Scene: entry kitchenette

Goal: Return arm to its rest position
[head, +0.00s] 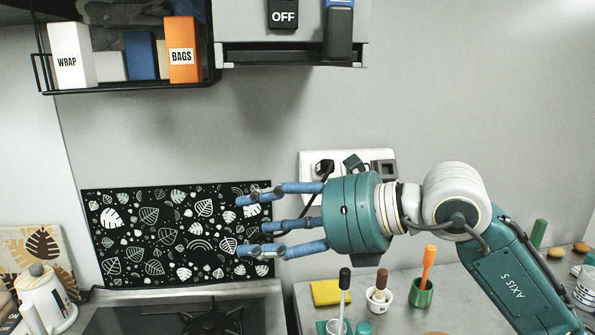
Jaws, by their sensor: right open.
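My right gripper (248,222) shows in the middle of the head view, at the end of the teal and white right arm (480,235) that comes in from the lower right. Its blue fingers point left and are spread apart. Nothing is between them. The fingers are in front of the black leaf-patterned panel (120,238) on the wall. My left gripper is not in view.
A wall socket strip (385,170) with plugs is behind the gripper. Above are a wire shelf (130,88) with boxes and a grey switch unit (240,52). Below are a hob (150,318), a white kettle (48,298), a yellow sponge (328,293) and small pots (421,294).

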